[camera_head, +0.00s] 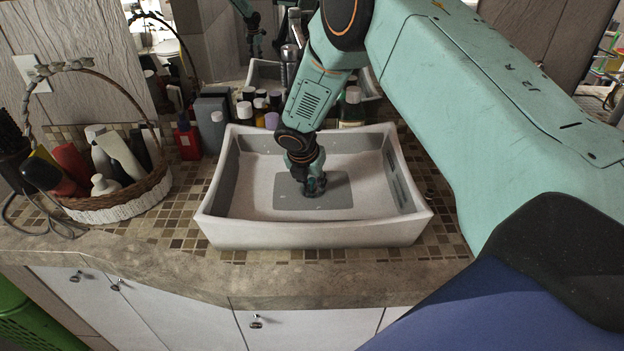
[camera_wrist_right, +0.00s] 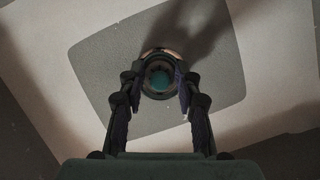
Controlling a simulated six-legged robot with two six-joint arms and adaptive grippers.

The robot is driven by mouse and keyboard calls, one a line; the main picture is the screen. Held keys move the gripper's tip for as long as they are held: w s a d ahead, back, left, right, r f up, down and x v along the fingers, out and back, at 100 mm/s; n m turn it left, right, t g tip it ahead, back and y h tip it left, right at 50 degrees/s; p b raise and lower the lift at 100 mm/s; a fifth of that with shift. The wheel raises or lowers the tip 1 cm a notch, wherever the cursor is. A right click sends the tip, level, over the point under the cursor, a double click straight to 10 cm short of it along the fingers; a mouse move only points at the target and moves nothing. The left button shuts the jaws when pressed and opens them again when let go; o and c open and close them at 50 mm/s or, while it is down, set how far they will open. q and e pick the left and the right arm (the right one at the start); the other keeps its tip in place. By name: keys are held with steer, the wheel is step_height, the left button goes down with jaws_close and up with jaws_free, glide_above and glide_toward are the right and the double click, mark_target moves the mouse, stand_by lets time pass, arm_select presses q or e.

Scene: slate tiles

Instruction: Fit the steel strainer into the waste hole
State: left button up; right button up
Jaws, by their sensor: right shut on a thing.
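My right gripper (camera_head: 314,188) reaches down into the white rectangular basin (camera_head: 315,236), low over the grey panel in its floor. In the right wrist view, its two fingers (camera_wrist_right: 160,82) close on the sides of a small round thing with a teal centre (camera_wrist_right: 160,80), which I take to be the strainer. A dark and tan ring shows around the teal centre. I cannot tell whether this ring is the strainer's rim or the waste hole's edge, nor whether the strainer is seated. In the head view the gripper hides the strainer and hole. My left gripper is not in view.
A wicker basket (camera_head: 125,208) of bottles stands left of the basin. Several bottles and jars, including a red bottle (camera_head: 188,138), line the back. The stone counter's front edge (camera_head: 230,280) is clear. A mirror behind reflects the scene.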

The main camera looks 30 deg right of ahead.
steer(key=o, duration=0.6)
steer(key=shift+c, duration=0.2)
steer(key=o, duration=0.4)
steer(key=shift+d, duration=0.1)
steer(key=shift+c, duration=0.2)
steer(key=shift+r, duration=0.35)
steer(key=p+v, duration=0.1)
steer(key=v, duration=1.1)
steer(key=shift+r, duration=0.2)
